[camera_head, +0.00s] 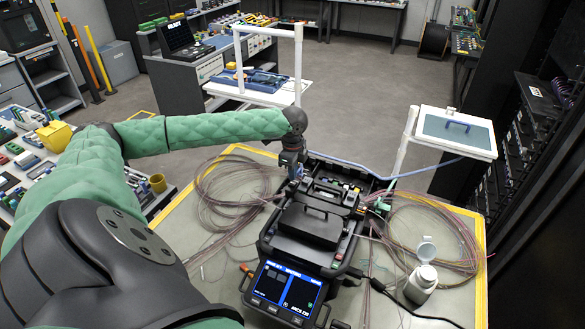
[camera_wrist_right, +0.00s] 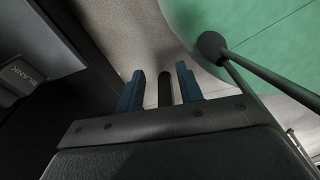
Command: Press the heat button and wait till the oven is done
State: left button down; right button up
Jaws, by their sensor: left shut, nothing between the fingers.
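The black fusion splicer (camera_head: 308,228) stands on the work table in the head view, with its blue-lit screen (camera_head: 286,287) facing me. Its dark lid with a handle looks closed. Small coloured buttons show on its right side; I cannot tell which is the heat button, and the oven's state is not readable. My left gripper (camera_head: 294,172) points down at the splicer's back left corner. It is shut and empty; contact with the splicer cannot be made out. My right gripper (camera_wrist_right: 159,78) shows only in the right wrist view, with its blue fingers apart and nothing clearly held.
Loose coils of thin fibre lie left (camera_head: 225,190) and right (camera_head: 440,235) of the splicer. A white bottle (camera_head: 421,284) with an open cap stands at the right. A white stand with a tray (camera_head: 457,132) rises behind it. A dark rack lines the right side.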

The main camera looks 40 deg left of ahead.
aim_at(293, 183)
pick_arm(q)
jog(key=shift+r, duration=0.25)
jog(key=shift+r+p, duration=0.2)
jog(key=shift+p, duration=0.2)
jog(key=shift+r+p, duration=0.9)
jog(key=shift+p, duration=0.05)
jog(key=shift+r+p, duration=0.3)
jog(key=shift+r, duration=0.1)
pick_arm(e)
jog(key=s+d, duration=0.2)
jog(key=s, duration=0.5)
jog(key=shift+s+d+r+g, duration=0.2)
jog(key=shift+s+r+g, duration=0.1)
jog(key=shift+s+r, duration=0.1)
